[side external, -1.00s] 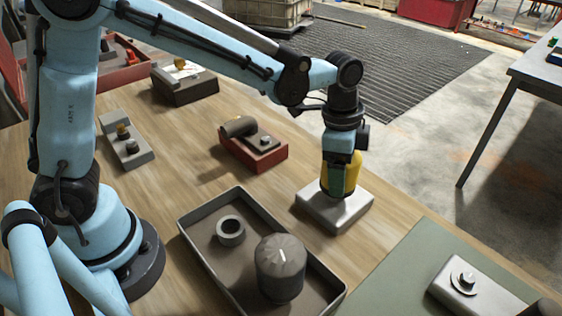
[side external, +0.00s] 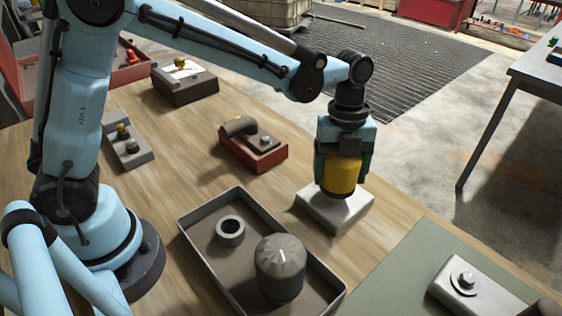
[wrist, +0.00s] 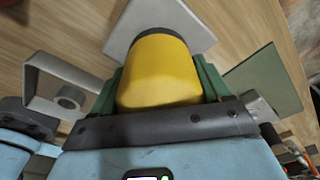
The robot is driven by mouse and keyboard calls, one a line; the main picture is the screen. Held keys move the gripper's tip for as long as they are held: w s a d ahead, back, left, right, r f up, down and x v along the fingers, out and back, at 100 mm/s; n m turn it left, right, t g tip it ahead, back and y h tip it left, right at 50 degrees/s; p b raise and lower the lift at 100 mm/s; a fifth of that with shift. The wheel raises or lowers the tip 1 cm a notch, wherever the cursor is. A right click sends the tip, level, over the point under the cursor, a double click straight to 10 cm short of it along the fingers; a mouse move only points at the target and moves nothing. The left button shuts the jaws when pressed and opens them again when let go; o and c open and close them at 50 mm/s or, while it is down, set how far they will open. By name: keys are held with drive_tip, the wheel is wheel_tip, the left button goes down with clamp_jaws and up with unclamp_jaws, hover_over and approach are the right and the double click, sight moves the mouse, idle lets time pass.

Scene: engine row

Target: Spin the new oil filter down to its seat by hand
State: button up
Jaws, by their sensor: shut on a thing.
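The oil filter is a yellow canister (side external: 340,178) with a dark band at its lower end, upright over a pale metal block (side external: 318,207). My gripper (side external: 343,165) is shut on the filter from above, with a green finger on each side. In the wrist view the filter (wrist: 160,70) sits between the green fingers, its dark-rimmed end against the pale block (wrist: 150,15). The filter's underside is hidden, so I cannot tell whether a gap is left at the seat.
A grey tray (side external: 187,236) in front holds a dark ribbed canister (side external: 281,268) and a ring (side external: 230,231). A red block (side external: 262,158) with a pipe elbow stands to the left. A green mat (side external: 405,262) bears a metal block with a stud (side external: 462,284).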

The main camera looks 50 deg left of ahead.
drive_tip(key=shift+s, duration=0.1)
idle(0.3)
drive_tip(key=o, duration=1.3)
